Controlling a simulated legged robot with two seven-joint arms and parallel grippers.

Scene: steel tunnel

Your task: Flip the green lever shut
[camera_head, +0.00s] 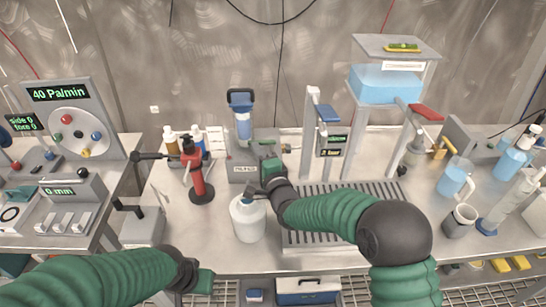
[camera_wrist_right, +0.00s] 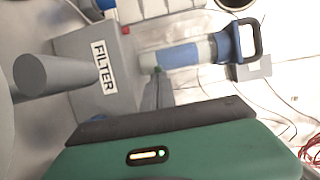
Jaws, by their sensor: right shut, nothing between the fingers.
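A white bottle (camera_head: 248,220) stands in front of the filter box, under my right wrist. A blue-handled cylinder (camera_head: 242,122) rises behind the box. A red extinguisher-like pump (camera_head: 197,180) stands left. A slotted drain tray (camera_head: 368,193) lies right, partly under my right arm.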

